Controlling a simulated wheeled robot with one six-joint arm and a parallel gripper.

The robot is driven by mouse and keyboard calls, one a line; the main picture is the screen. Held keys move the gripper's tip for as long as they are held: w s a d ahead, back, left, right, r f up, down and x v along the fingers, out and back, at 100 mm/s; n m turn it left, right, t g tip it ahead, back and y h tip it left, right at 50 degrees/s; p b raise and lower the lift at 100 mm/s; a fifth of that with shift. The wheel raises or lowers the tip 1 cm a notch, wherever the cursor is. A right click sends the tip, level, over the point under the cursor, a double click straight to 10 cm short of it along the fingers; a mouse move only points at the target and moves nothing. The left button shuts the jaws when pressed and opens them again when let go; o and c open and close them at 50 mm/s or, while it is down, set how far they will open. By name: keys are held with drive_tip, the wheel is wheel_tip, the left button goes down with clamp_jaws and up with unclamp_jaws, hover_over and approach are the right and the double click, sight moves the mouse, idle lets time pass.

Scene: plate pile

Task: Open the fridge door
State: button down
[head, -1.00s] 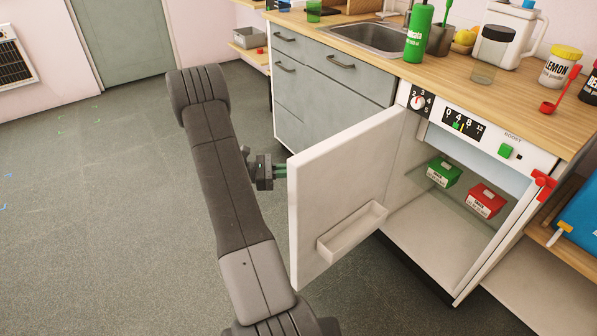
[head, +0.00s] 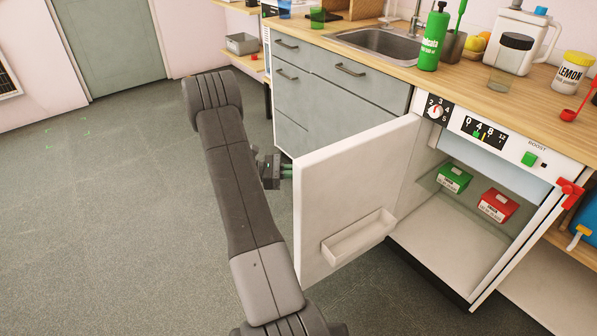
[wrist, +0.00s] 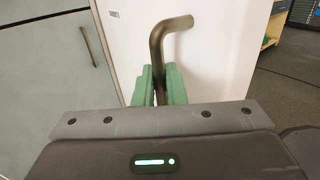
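The white fridge door (head: 345,185) stands wide open in the head view, its inner side with a small shelf bin facing me. The fridge interior (head: 440,225) is open to view under the counter. My gripper (head: 285,172) is at the door's outer side, near its free edge, its fingertips partly hidden behind that edge. In the wrist view, the bent metal door handle (wrist: 157,45) runs down between the green fingers of my gripper (wrist: 159,85). The fingers sit close against both sides of the handle, which they appear to grip.
A green box (head: 454,178) and a red box (head: 497,205) are on the glass shelf inside the fridge. Grey drawers (head: 335,95) stand left of the fridge, behind the open door. The wooden counter (head: 470,80) holds bottles and jars. The floor (head: 110,220) at left is clear.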

drive_tip(key=c, duration=1.6)
unclamp_jaws()
drive_tip(key=shift+d, duration=0.2)
drive_tip(key=shift+c, duration=0.2)
drive_tip(key=a+p, duration=0.1)
drive_tip(key=a, duration=1.2)
drive_tip(key=shift+w+a, duration=0.35)
drive_tip(key=shift+a, duration=0.05)
drive_tip(key=d, duration=0.9)
drive_tip(key=d+b, duration=0.1)
drive_tip(key=d, duration=0.3)
drive_tip(key=shift+s+d, duration=0.3)
drive_tip(key=shift+s, duration=0.15)
